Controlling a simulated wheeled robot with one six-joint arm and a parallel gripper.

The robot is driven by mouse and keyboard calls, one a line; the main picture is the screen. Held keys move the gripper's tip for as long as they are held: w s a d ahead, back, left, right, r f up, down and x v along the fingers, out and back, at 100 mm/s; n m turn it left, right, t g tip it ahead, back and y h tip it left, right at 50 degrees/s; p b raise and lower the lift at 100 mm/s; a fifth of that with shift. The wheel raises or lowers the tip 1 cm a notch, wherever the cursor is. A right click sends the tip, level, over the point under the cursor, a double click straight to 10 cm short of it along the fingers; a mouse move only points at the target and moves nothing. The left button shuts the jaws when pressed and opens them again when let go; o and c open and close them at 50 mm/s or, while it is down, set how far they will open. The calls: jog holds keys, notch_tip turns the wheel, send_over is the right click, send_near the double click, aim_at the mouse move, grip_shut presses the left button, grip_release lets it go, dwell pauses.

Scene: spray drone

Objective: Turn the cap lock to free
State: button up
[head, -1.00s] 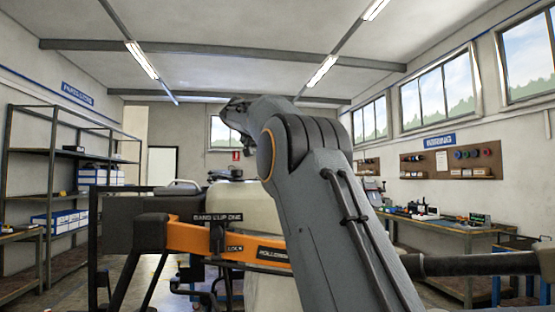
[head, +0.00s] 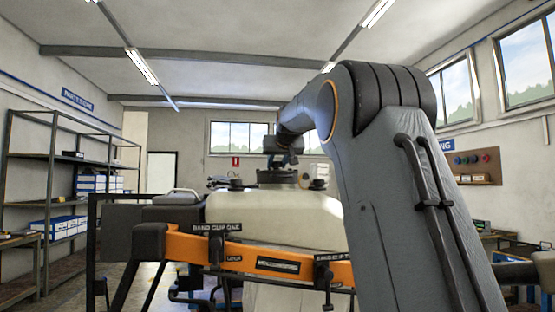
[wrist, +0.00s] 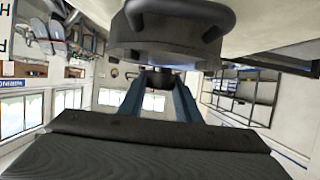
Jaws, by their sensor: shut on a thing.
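The drone's pale tank (head: 270,213) stands in the middle of the head view, with a round dark cap (head: 277,177) on top. My gripper (head: 278,158) is at the cap, reached from above by my grey arm. In the wrist view the cap (wrist: 165,38) fills the upper middle, with a thick looped handle along its edge. My two blue fingers (wrist: 157,82) point at it from below in the picture. They are shut on a small dark cylindrical piece, the cap lock (wrist: 158,77), just under the cap's edge. Its lock marking cannot be read.
An orange drone arm (head: 205,247) with black band clips crosses in front of the tank. A metal shelf (head: 50,180) stands at the left wall.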

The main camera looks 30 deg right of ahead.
jog(key=n+y, duration=0.2)
jog(key=y, duration=0.1)
jog(key=n+y, duration=0.3)
jog(key=shift+d+f+b, duration=0.15)
jog(key=shift+b, duration=0.25)
jog(key=n+y+p, duration=0.1)
jog(key=n+y, duration=0.2)
jog(key=shift+g, duration=0.4)
jog(key=shift+p, duration=0.35)
jog(key=shift+n+y, duration=0.3)
jog(key=shift+y, duration=0.1)
jog(key=o, duration=1.1)
jog(key=shift+c, duration=0.2)
jog(key=b+v, duration=0.2)
jog(key=v, duration=0.5)
jog(key=shift+s+r, duration=0.3)
jog(key=shift+s, duration=0.05)
